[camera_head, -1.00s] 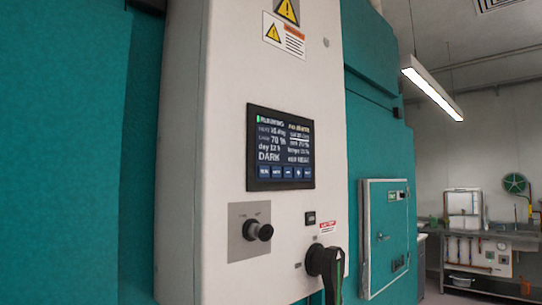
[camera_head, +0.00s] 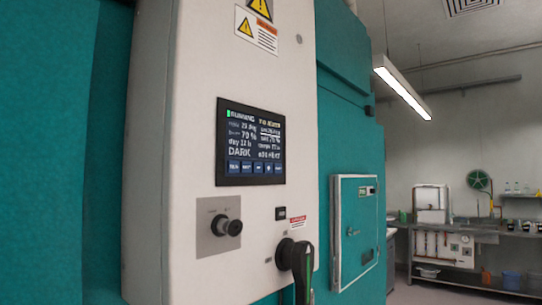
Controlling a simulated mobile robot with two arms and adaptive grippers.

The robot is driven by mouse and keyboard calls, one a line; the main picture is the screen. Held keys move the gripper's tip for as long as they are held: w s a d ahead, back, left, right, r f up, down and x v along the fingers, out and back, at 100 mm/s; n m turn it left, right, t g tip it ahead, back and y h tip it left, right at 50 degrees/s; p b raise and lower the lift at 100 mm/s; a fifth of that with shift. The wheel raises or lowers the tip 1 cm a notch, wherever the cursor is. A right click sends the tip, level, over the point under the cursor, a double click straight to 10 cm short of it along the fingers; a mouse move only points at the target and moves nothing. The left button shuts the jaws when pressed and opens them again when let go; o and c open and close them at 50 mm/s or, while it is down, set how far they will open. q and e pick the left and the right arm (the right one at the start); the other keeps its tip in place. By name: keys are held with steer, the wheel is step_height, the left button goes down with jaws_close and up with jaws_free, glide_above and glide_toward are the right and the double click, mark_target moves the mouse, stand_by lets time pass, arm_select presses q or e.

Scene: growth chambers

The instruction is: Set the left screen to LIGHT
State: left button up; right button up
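The screen (camera_head: 251,143) is a dark touch panel on the light grey control box (camera_head: 175,150), left of the middle of the view. It shows RUNNING at the top and DARK at the lower left, with small numbers and a row of several blue buttons (camera_head: 250,168) along its bottom edge. Most of the small text is too blurred to read surely. Neither of my grippers is in view.
Below the screen are a black knob (camera_head: 232,227) on a grey plate and a black rotary handle (camera_head: 297,262). A teal wall with a small hatch (camera_head: 357,228) stands to the right. A bench (camera_head: 470,237) with equipment is at the far right.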

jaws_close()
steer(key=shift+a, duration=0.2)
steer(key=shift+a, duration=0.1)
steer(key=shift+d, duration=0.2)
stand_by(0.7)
